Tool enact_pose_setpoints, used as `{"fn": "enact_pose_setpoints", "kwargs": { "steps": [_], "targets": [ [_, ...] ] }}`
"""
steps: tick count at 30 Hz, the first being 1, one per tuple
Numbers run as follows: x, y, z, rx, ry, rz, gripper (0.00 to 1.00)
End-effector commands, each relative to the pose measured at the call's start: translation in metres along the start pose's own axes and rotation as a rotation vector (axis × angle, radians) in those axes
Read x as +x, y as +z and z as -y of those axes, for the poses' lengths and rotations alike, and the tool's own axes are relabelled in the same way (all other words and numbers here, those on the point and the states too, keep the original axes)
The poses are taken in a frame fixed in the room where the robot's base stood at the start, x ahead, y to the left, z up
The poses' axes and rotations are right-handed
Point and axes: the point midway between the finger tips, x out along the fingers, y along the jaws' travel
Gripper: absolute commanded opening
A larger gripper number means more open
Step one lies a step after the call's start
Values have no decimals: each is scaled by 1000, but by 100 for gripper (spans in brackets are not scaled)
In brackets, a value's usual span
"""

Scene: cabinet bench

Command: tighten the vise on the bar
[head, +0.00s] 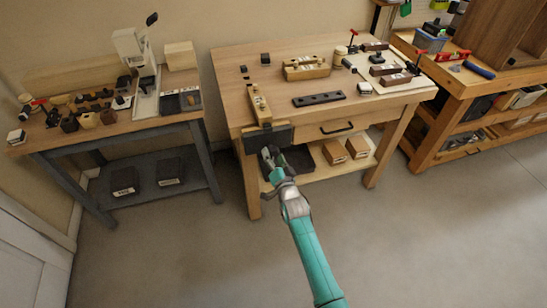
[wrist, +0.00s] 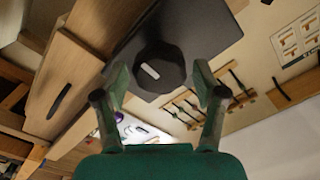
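The vise has a dark front jaw plate (head: 282,134) on the left front edge of the middle wooden bench. A pale wooden bar (head: 259,104) with a label lies on the bench top behind that plate. In the wrist view, a dark faceted knob (wrist: 158,66) with a white mark stands out from the dark plate (wrist: 212,38). My gripper (head: 270,156) is in front of the plate. In the wrist view, my gripper (wrist: 160,80) is open, with one finger on each side of the knob and visible gaps. In the head view my gripper hides the knob.
The bench top (head: 235,105) also carries a black drilled strip (head: 319,99), a wooden block (head: 306,69) and clamps at the right. A drawer handle (head: 337,129) sits right of the vise. A lower shelf (head: 320,160) lies below. The floor (head: 180,255) in front is clear.

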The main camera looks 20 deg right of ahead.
Motion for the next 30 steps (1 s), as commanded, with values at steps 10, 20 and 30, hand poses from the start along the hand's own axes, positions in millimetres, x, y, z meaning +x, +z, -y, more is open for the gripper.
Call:
{"fn": "enact_pose_setpoints", "kwargs": {
  "steps": [10, 20, 30],
  "targets": [
    [-2, 1, 0, -1, 0, 1, 77],
    [-23, 1, 0, -3, 0, 2, 77],
    [-46, 1, 0, -2, 0, 2, 77]
  ]
}}
